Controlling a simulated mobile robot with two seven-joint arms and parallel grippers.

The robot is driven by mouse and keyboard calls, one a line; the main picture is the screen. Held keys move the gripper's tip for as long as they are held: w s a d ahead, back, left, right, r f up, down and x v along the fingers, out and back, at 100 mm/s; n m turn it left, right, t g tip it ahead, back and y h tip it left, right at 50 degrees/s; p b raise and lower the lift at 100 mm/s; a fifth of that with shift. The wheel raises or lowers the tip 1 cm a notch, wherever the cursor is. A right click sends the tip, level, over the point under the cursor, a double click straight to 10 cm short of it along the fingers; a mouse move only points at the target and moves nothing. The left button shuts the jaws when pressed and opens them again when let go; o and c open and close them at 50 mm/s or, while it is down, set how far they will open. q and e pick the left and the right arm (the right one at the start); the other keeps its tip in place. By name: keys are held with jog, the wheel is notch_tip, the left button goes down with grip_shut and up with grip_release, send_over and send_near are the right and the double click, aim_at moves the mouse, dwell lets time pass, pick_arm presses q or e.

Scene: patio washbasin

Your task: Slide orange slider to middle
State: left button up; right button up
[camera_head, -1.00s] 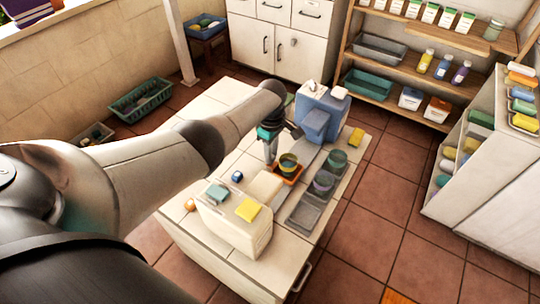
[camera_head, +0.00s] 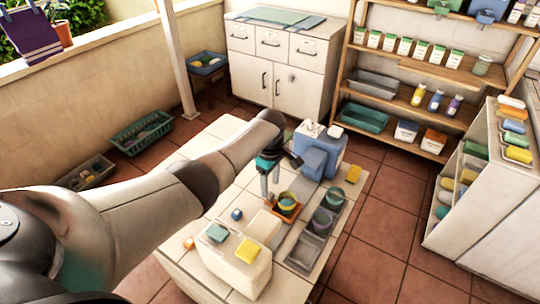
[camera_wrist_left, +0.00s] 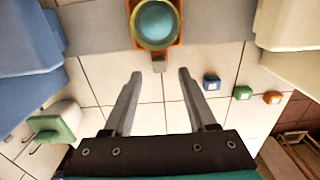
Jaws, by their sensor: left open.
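The orange slider (camera_head: 278,215) is a small orange tray carrying a yellow-and-teal bowl (camera_head: 287,199). It sits on the counter between a blue block-shaped unit (camera_head: 322,158) and a white block (camera_head: 240,272). In the left wrist view the slider (camera_wrist_left: 176,38) is at the top centre under the bowl (camera_wrist_left: 156,24), with a small knob (camera_wrist_left: 158,64) on its near side. My left gripper (camera_head: 268,190) points down just left of the slider. In the left wrist view the gripper (camera_wrist_left: 160,76) is open and empty, its fingertips apart from the knob. My right gripper is not in view.
A grey tray (camera_head: 303,252) with two cups stands right of the slider. Small blue (camera_wrist_left: 211,82), green (camera_wrist_left: 242,92) and orange (camera_wrist_left: 272,97) cubes lie on the tiled top. Sponges (camera_head: 217,232) rest on the white block. Tiles beneath my left gripper are clear.

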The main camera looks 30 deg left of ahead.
pick_arm(q)
notch_tip(320, 180, up, 12)
jog(key=p, duration=0.2)
jog(key=shift+f+p, duration=0.25)
jog(key=shift+p, duration=0.15)
